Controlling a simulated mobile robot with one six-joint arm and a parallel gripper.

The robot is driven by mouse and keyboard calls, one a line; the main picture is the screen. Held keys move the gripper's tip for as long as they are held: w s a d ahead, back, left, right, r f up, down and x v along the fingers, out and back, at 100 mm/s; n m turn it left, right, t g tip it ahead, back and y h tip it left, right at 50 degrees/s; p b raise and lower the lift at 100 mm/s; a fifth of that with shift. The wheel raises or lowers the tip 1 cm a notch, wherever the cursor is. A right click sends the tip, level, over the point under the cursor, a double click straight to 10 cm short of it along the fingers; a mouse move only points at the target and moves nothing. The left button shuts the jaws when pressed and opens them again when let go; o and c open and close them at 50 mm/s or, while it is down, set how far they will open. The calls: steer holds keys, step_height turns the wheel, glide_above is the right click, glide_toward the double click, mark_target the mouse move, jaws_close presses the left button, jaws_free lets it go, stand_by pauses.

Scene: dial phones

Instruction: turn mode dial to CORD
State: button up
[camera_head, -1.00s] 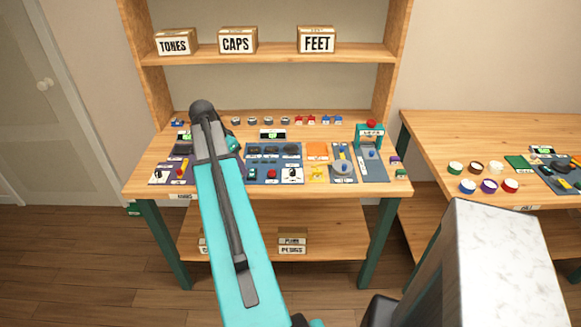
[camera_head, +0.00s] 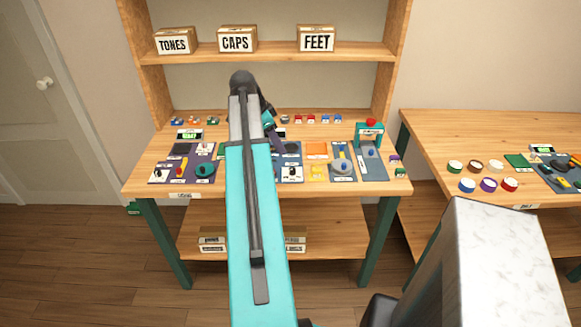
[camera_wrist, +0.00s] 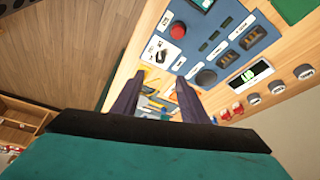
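A white plate with a black knob (camera_wrist: 160,50) is on the blue panel in the wrist view. It may be the mode dial, but its lettering is too small to read. In the head view a similar plate (camera_head: 292,174) shows right of my arm. A dark round knob (camera_wrist: 206,77) and a red button (camera_wrist: 178,30) are on the same panel. My gripper (camera_wrist: 160,82) is open, with its two dark fingers apart and nothing seen held between them. The white plate lies just beyond the fingertips. In the head view my arm hides part of the blue panel.
A left panel (camera_head: 204,170) and a right panel with a grey disc (camera_head: 342,168) flank the blue one. A teal stand (camera_head: 369,135) rises at the right. Small parts line the bench back. Labelled boxes (camera_head: 237,39) sit on the shelf above.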

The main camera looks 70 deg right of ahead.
mark_target(292, 169)
steer(key=shift+p+x, duration=1.7)
steer(key=shift+x, duration=5.1)
steer(key=shift+f, duration=0.1)
jaws_close()
